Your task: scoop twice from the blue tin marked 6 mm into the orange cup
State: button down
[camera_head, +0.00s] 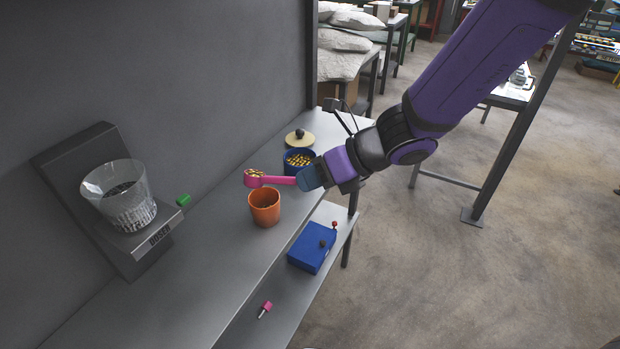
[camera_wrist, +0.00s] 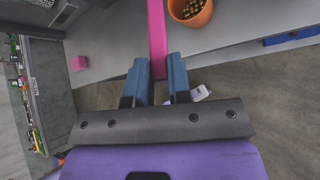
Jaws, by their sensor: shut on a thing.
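My gripper (camera_head: 312,177) is shut on the handle of a pink scoop (camera_head: 274,180) and holds it level above the bench. The handle also runs between my fingers (camera_wrist: 158,75) in the wrist view. The scoop's bowl, at the left end, holds yellow pieces. The orange cup (camera_head: 264,209) stands upright just below and in front of the scoop. In the wrist view, the cup (camera_wrist: 190,18) has several yellow-brown pieces inside. A round blue tin (camera_head: 299,167) with yellow pieces stands open behind the scoop. No marking is readable on it.
A tan lid with a dark knob (camera_head: 299,138) lies behind the tin. A clear beaker (camera_head: 120,194) stands on a grey stand at left, with a green block (camera_head: 183,200) near it. A blue box (camera_head: 312,247) and a pink item (camera_head: 265,309) sit on the lower shelf.

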jog(key=w+d+f+m+g+y, duration=0.1)
jog(key=w+f+m+g+y, duration=0.2)
jog(key=m+y, duration=0.8)
notch_tip(320, 180, down, 4)
jog(key=m+g, duration=0.2)
jog(key=shift+w+d+m+y, duration=0.2)
jog(key=shift+d+m+y, duration=0.1)
jog(key=shift+d, duration=0.05)
